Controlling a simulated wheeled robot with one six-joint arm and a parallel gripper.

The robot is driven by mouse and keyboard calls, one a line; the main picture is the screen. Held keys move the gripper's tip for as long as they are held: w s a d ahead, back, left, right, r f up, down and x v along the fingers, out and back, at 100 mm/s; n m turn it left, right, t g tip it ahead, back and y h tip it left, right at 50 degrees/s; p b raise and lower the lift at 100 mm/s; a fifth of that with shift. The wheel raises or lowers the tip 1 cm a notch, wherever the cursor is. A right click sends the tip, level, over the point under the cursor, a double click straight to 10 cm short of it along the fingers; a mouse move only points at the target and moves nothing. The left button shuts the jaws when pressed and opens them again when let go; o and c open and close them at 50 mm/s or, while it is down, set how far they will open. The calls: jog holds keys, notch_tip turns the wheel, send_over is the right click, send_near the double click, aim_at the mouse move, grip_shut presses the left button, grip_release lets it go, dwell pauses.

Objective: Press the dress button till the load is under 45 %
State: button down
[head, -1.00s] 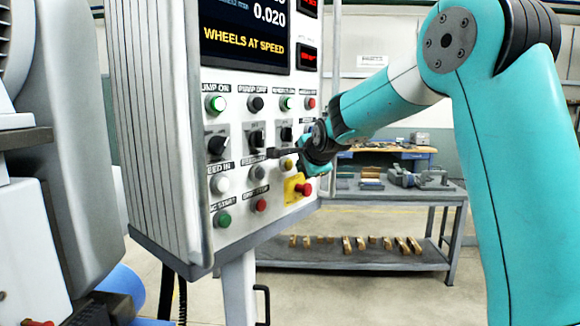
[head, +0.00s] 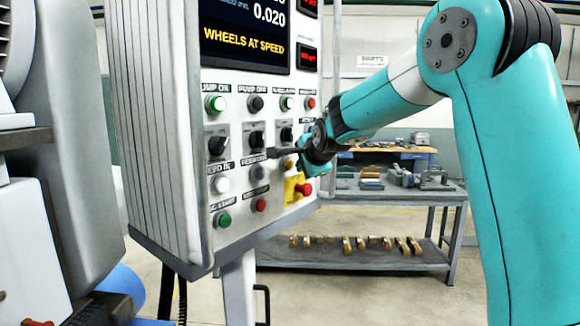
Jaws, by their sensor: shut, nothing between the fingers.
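The control panel (head: 234,215) stands left of centre with lit and unlit buttons, black selector knobs and a screen (head: 245,36) reading "WHEELS AT SPEED" and 0.020. My gripper (head: 271,153) is shut and empty, its dark fingertips pointing left in front of the panel, just below the middle knobs. A yellow button (head: 287,163) sits just below my gripper, partly covered; its label is hidden, so I cannot tell whether it is the dress button. Whether the fingertips touch the panel cannot be told. Small red readouts (head: 308,57) beside the screen are too small to read.
A red mushroom button on a yellow plate (head: 293,190) sits close below my gripper. A white button (head: 221,184) and a grey button (head: 257,173) are to the left. A grey bench (head: 440,190) with parts stands behind, and machine housing (head: 60,130) fills the left.

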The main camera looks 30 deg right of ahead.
jog(key=shift+w+a, duration=0.1)
jog(key=shift+w, duration=0.1)
jog(key=shift+w+a, duration=0.1)
jog(key=shift+w, duration=0.1)
jog(key=shift+w+a, duration=0.2)
jog(key=shift+w, duration=0.25)
dwell(1.0)
dwell(0.3)
jog(key=shift+s+d+b, duration=0.35)
jog(key=shift+s+b, duration=0.1)
jog(key=shift+s, duration=0.4)
jog(key=shift+s+d+b, duration=0.35)
jog(key=shift+s+b, duration=0.05)
jog(key=shift+s, duration=0.35)
jog(key=shift+s+d+b, duration=0.3)
jog(key=shift+s+b, duration=0.05)
jog(key=shift+s, duration=0.45)
jog(key=shift+s+d+b, duration=0.35)
jog(key=shift+s+b, duration=0.05)
jog(key=shift+s, duration=0.35)
